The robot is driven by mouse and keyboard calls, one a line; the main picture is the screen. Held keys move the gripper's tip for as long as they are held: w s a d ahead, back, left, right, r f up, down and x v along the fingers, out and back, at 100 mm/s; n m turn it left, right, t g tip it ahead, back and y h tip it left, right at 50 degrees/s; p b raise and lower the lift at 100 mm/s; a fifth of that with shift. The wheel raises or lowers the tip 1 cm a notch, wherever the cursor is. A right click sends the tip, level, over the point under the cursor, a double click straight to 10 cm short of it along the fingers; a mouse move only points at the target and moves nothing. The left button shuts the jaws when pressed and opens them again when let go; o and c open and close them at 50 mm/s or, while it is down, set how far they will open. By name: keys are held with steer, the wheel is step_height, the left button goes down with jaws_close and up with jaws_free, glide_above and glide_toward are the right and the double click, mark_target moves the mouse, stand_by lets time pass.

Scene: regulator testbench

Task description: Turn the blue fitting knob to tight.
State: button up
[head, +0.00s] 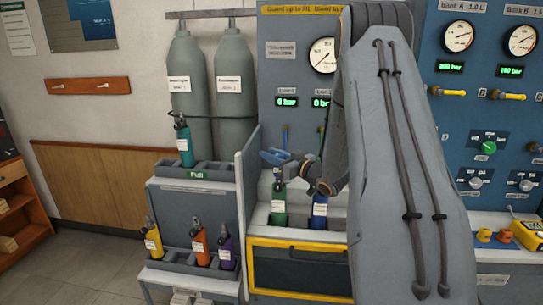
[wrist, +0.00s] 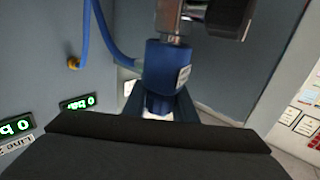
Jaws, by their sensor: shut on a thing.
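The blue fitting knob (wrist: 166,66) is a short blue cylinder with a white label, in the upper middle of the wrist view. It sits under a grey metal stem (wrist: 170,18). My gripper (wrist: 160,104) is shut on it from below in that view; the fingertips are partly hidden by the knob and a dark block. Any tight marking on the knob cannot be read.
A blue hose (wrist: 100,35) runs close beside the knob. A blue bottle (head: 320,211) stands right of the green one in the bay. A grey side wall (head: 245,205) is left of the bay. My arm covers the panel's middle. Two displays (wrist: 78,103) read 0.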

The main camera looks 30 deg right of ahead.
steer(key=shift+h, duration=0.3)
steer(key=shift+d+m+h+b, duration=0.4)
steer(key=shift+m+h+b, duration=0.7)
steer(key=shift+h, duration=0.75)
steer(key=shift+d+m+h+b, duration=0.4)
steer(key=shift+m+h+b, duration=0.25)
steer(key=shift+m+h, duration=1.05)
steer(key=shift+d+m+h+b, duration=0.4)
steer(key=shift+m+h+b, duration=0.55)
steer(key=shift+h, duration=1.1)
steer(key=o, duration=1.1)
steer(key=shift+c, duration=0.2)
steer(key=shift+s, duration=0.1)
steer(key=b, duration=0.2)
glide_above(281, 184)
